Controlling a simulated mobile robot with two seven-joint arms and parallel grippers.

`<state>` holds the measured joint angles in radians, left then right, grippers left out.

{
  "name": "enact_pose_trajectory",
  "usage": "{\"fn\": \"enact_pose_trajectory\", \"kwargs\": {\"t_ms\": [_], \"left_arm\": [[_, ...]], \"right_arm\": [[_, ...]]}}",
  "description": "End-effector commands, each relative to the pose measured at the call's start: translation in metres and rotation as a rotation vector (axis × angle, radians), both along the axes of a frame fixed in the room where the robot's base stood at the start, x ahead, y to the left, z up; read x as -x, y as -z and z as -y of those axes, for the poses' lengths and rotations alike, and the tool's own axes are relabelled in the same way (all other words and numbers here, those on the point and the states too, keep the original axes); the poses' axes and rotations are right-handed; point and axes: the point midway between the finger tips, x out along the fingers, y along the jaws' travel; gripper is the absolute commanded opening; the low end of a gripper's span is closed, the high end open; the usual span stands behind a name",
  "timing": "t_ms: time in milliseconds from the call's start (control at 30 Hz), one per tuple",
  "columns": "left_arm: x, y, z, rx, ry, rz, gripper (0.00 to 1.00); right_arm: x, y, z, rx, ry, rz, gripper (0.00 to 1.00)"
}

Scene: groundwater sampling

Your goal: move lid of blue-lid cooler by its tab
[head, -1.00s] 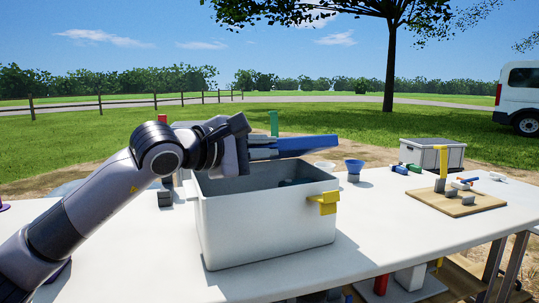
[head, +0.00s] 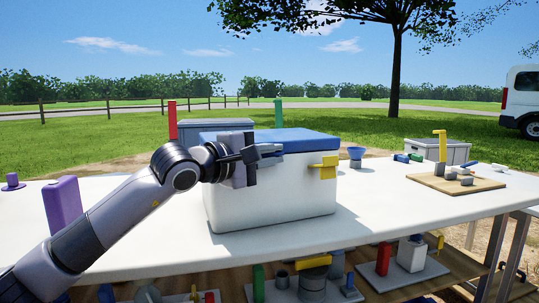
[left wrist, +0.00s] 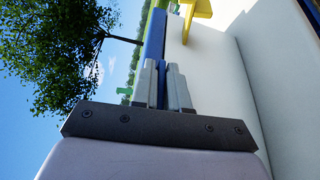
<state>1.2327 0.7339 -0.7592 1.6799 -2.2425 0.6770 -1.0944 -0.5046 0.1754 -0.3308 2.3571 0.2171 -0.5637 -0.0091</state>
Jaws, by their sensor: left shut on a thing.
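The white cooler (head: 275,200) stands on the white table. Its blue lid (head: 290,137) lies flat over the top, hiding the inside. A yellow latch (head: 326,167) is on its right side. My left gripper (head: 270,150) is at the lid's front edge, in front of the cooler. In the left wrist view its two fingers (left wrist: 164,85) are shut on a blue strip between them, the lid's tab, mostly hidden by the fingers. The blue lid edge (left wrist: 155,35) and white cooler wall (left wrist: 225,80) also show there. My right gripper is not in view.
A purple container (head: 62,204) stands at left on the table (head: 400,205). A wooden board (head: 470,184) with small items and a blue funnel (head: 356,153) are at right. Grey boxes stand behind. A lower shelf holds several items.

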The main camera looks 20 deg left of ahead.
Motion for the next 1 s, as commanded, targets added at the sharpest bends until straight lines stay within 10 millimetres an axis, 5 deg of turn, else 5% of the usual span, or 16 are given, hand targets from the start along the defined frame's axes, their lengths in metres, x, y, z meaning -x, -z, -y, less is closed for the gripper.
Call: {"fn": "enact_pose_trajectory", "kwargs": {"t_ms": [233,300,733,1000], "left_arm": [[-0.001,0.009,0.000,-0.006,-0.002,-0.022,0.00],[-0.001,0.009,0.000,-0.006,-0.002,-0.022,0.33],[0.003,0.004,-0.002,-0.004,-0.002,-0.011,0.34],[0.031,0.003,-0.019,-0.006,-0.004,-0.013,0.34]], "right_arm": [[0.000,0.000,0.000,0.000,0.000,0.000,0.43],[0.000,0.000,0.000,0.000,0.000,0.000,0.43],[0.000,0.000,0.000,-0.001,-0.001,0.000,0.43],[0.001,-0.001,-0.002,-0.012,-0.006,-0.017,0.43]]}}
